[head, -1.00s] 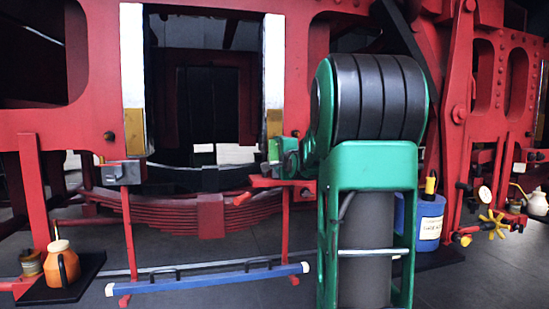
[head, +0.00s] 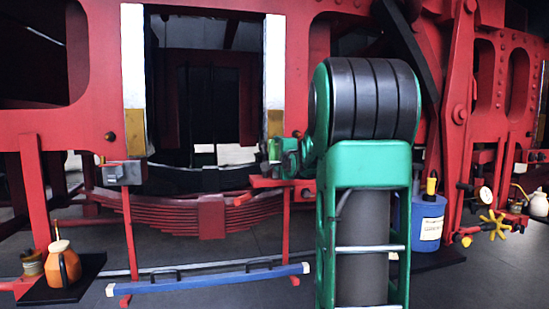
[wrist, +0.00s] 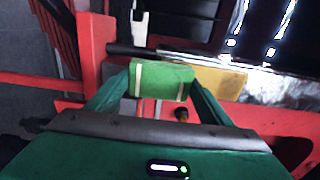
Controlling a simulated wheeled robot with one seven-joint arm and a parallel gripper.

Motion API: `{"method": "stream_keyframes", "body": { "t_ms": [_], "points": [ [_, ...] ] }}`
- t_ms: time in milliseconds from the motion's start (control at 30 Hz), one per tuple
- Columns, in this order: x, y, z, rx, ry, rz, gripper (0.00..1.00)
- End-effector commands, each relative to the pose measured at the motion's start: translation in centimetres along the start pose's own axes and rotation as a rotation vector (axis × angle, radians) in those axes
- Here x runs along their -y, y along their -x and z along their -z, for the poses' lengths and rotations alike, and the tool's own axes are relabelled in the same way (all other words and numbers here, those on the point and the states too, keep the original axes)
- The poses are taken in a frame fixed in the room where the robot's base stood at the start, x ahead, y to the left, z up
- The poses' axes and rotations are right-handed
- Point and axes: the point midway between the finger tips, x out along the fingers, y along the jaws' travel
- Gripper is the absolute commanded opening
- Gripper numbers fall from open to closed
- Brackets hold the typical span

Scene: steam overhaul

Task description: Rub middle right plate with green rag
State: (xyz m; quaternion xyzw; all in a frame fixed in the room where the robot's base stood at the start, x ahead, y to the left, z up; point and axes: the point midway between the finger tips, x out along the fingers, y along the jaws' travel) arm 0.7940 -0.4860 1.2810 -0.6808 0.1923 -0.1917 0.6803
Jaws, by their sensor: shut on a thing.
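My gripper (wrist: 160,92) is shut on a green rag (wrist: 162,80), which is held as a small folded block between the fingertips. In the head view the rag (head: 274,149) is at the lower end of the right plate (head: 274,70), just below its yellow-brown part. The plate is white above and yellow-brown below, on the right side of the dark opening. In the wrist view the plate's yellow-brown part (wrist: 222,83) lies just behind and right of the rag. I cannot tell whether they touch. My arm hides the area right of the gripper.
A matching left plate (head: 133,75) flanks the opening on the red frame. A red stand (head: 285,220) is below my gripper. A blue bar (head: 210,280) lies low in front. An orange oil can (head: 62,266) is at left, a blue canister (head: 428,222) at right.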

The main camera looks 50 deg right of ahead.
Motion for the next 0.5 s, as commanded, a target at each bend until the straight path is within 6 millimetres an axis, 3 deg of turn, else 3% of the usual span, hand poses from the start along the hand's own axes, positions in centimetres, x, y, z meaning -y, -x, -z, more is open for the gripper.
{"method": "stream_keyframes", "body": {
  "t_ms": [500],
  "points": [
    [0.05,-0.72,0.00,0.000,0.000,0.000,0.56]
  ]
}}
